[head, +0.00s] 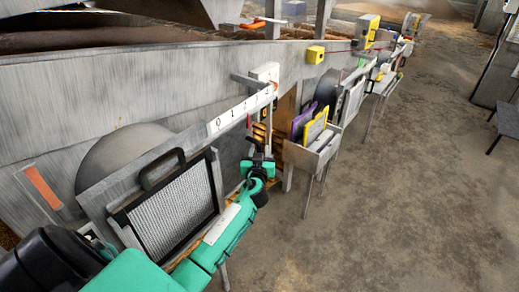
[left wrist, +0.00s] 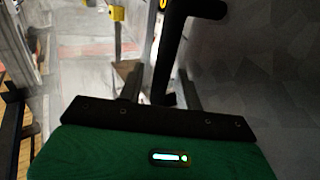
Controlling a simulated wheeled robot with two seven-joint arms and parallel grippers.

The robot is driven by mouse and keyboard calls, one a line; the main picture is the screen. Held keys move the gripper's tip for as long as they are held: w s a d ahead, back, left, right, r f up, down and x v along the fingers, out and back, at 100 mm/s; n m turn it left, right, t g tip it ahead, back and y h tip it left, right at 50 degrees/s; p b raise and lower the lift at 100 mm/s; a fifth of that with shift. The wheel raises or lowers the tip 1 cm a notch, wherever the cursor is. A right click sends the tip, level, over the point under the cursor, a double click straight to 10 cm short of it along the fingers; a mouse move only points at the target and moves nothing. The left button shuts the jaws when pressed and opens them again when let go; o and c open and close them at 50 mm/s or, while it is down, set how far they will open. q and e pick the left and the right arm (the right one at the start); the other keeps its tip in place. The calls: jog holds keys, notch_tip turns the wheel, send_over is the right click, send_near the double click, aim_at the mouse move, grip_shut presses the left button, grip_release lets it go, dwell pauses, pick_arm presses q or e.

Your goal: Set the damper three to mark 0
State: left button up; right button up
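The damper scale (head: 240,110) is a white strip with black digits starting at 0 on its left, fixed along the grey metal duct. A narrow lever with a small yellow tag (head: 265,113) hangs below the strip's right part. My left gripper (head: 259,152), on the green arm, is at the lower end of this lever. A gap shows at the left finger. Contact cannot be told. My right gripper is not in view.
A framed mesh filter (head: 172,212) with a black handle stands just left of my left forearm. A metal holder with purple and yellow panels (head: 315,127) is to the right. A yellow box (head: 315,54) sits on the duct.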

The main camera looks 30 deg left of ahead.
pick_arm(q)
jog(key=shift+w, duration=0.1)
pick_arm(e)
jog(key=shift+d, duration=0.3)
pick_arm(q)
jog(key=shift+c, duration=0.4)
grip_shut()
jog(key=shift+s+f, duration=0.1)
jog(key=shift+s, duration=0.1)
jog(key=s+b, duration=0.1)
jog(key=s, duration=0.7)
jog(key=shift+a, duration=0.35)
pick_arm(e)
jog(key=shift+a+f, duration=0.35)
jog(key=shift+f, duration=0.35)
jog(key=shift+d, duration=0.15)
pick_arm(q)
jog(key=shift+o, duration=0.4)
grip_release()
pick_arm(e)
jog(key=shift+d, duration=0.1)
